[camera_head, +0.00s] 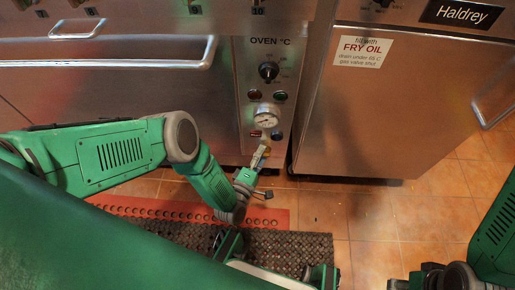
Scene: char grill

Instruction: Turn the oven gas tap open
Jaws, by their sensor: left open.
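The oven control panel (270,100) is a steel strip with an "OVEN °C" label, a black knob (268,70) and a round gauge (267,115). My left gripper (264,173) is open at the foot of this panel, just below the gauge. A small yellowish piece (261,156) shows at the gripper's upper side; I cannot tell whether it is the gas tap or touches a finger. No other gas tap can be made out. My right gripper is not in view; only part of the right arm shows at the lower right.
A steel fryer cabinet (380,110) with a "FRY OIL" label stands right of the panel. Oven doors with a bar handle (150,63) are at the left. A red mat (150,209) and a dark mat (285,247) lie on the tiled floor (375,222).

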